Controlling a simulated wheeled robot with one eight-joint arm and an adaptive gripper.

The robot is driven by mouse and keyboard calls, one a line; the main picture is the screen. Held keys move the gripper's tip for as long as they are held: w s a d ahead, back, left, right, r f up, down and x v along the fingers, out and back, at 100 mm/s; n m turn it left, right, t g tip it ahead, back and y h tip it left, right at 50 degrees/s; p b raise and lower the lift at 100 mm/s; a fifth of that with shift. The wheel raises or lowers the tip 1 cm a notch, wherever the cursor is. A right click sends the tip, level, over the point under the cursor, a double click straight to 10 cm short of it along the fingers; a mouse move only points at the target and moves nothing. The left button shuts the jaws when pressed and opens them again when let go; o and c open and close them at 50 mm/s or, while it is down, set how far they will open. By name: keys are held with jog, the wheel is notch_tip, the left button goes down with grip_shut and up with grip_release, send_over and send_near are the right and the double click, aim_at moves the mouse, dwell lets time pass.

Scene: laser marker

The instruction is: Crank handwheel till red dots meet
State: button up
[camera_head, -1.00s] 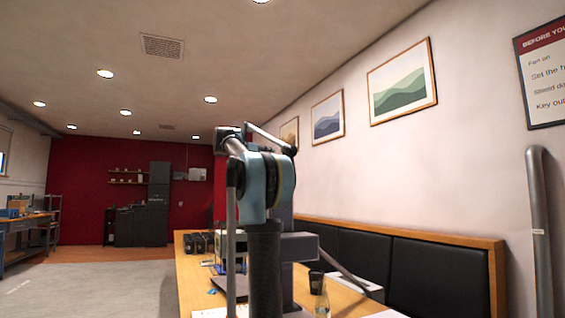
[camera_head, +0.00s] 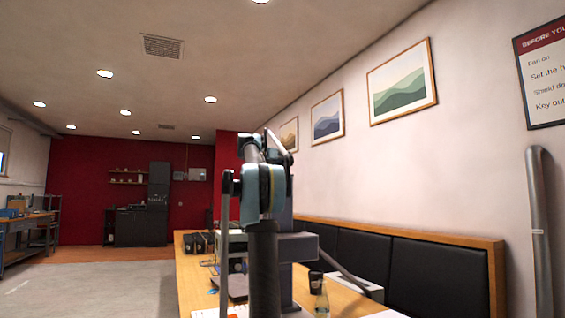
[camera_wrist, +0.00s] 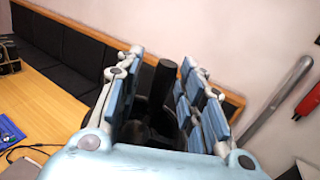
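In the wrist view my gripper (camera_wrist: 160,98) has its blue-padded fingers spread apart, with clear gaps between them. A black upright cylindrical grip (camera_wrist: 163,82) stands between the fingers. It looks like the crank handle of the handwheel. Dark rounded parts (camera_wrist: 150,128) lie below it, possibly the wheel itself, partly hidden by the fingers and the gripper body. I cannot make out any red dots in either view. In the head view my arm stands in front of the table and hides the handwheel and my gripper.
A wooden table (camera_head: 191,292) carries a grey machine (camera_head: 234,241), a black cup (camera_head: 315,281), a clear bottle (camera_head: 321,302) and dark boxes. A black padded bench (camera_head: 420,272) runs along the right wall. A grey pipe (camera_head: 541,230) stands at right. Open floor lies left.

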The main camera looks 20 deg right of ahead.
grip_shut()
jog(key=shift+n+t+y, duration=0.3)
jog(key=shift+t, duration=0.1)
